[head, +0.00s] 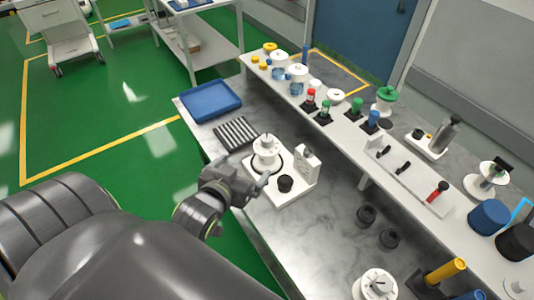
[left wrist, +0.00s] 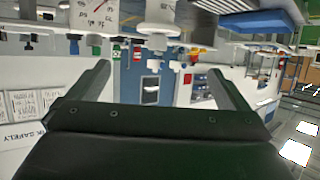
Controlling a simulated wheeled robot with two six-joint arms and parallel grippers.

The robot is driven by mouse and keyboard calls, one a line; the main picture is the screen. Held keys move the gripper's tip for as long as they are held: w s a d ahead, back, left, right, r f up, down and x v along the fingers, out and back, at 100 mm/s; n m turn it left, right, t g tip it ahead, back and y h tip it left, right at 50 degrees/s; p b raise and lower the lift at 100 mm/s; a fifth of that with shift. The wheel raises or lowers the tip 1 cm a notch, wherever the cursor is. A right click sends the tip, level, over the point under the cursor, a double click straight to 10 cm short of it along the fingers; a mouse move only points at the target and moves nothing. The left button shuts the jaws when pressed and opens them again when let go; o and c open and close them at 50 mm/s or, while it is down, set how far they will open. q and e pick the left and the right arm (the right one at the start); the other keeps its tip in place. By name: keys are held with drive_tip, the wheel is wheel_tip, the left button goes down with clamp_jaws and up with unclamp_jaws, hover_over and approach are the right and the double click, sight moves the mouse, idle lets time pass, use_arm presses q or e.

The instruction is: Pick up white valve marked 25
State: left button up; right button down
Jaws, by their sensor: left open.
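A white valve-like unit (head: 266,152) stands upright on a white base plate (head: 292,197) on the marble counter, beside a white gauge block (head: 306,160). No number 25 is legible, so I cannot tell which white part bears it. Other white round parts are a unit at the front (head: 375,284) and one on the right shelf (head: 487,180). My left gripper (head: 250,182) is open and empty at the base plate's left edge, just in front of the white unit. In the left wrist view its two fingers (left wrist: 148,72) are spread with nothing between them. My right gripper is not in view.
A blue tray (head: 211,101) and a ribbed dark rack (head: 236,133) lie behind the unit. A black knob (head: 286,183) sits on the base plate. Two dark cups (head: 367,215) stand to the right. The raised shelf (head: 345,118) carries several small parts. The counter's middle is clear.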

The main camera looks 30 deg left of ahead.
sight(265, 148)
use_arm(q)
drive_tip(key=p+x, duration=0.2)
drive_tip(key=x, duration=0.9)
drive_tip(key=shift+w+f, duration=0.2)
drive_tip(key=shift+p+x, duration=0.65)
drive_tip(key=shift+x, duration=0.1)
drive_tip(key=shift+f+p+x, duration=0.25)
drive_tip(key=shift+p+x, duration=0.15)
drive_tip(key=shift+x, duration=1.4)
drive_tip(key=shift+s+d, duration=0.1)
drive_tip(key=shift+c, duration=0.3)
drive_tip(key=c, duration=1.2)
drive_tip(key=shift+c, duration=0.3)
drive_tip(key=shift+r, duration=0.1)
